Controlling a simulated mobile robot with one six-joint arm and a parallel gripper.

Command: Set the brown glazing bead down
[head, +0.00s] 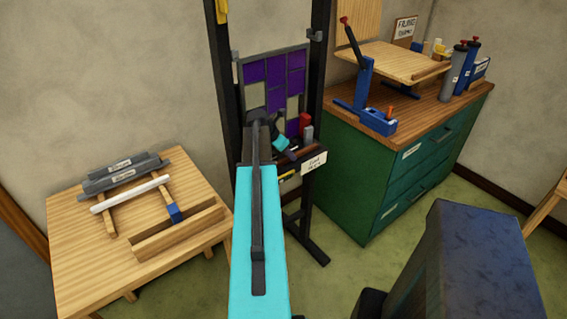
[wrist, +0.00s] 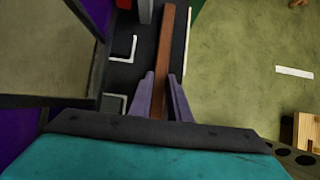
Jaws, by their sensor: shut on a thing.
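The brown glazing bead (wrist: 167,60) is a long thin strip. My gripper (wrist: 161,98) is shut on its near end, with one purple-grey finger on each side. The bead points away from the gripper over the dark easel shelf (wrist: 120,75). I cannot tell whether it touches the shelf. In the head view the bead (head: 304,152) shows as a short brown piece at the shelf, beside my gripper (head: 288,151). My arm hides part of the shelf there. The leaded panel (head: 273,80) with purple panes stands upright on the easel behind.
A red-topped and a grey tube (head: 306,128) stand at the shelf's back. A card (head: 314,163) hangs at its front. A wooden table (head: 75,245) with strips on a rack is at left. A green cabinet (head: 385,180) with tools is at right. Open floor lies right of the shelf.

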